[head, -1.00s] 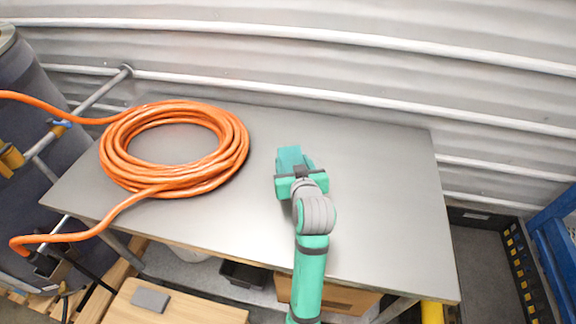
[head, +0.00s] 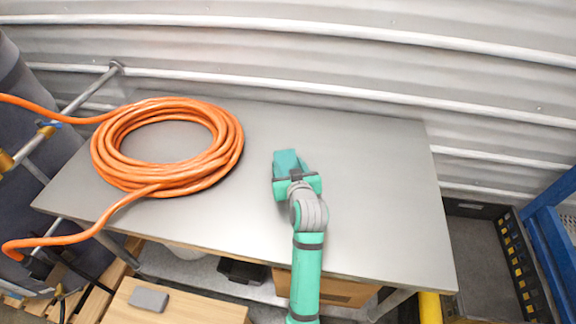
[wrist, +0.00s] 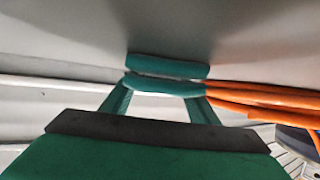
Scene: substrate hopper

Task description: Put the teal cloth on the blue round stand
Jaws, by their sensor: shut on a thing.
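My gripper (head: 290,172) is over the right-middle part of the grey metal table, its teal and dark parts seen from above. In the wrist view my gripper (wrist: 165,88) is shut on the teal cloth (wrist: 167,66), a flat teal strip at the fingertips. In the head view the cloth blends with the teal gripper, and I cannot tell the two apart. How far the cloth is from the tabletop is unclear. I see no blue round stand in either view.
A coil of orange hose (head: 222,165) lies on the left of the metal table (head: 385,190); its right side is clear. A corrugated wall (head: 350,62) stands behind. A blue frame (head: 553,225) and black crate (head: 512,255) are at the right. A wooden surface (head: 200,308) is in front.

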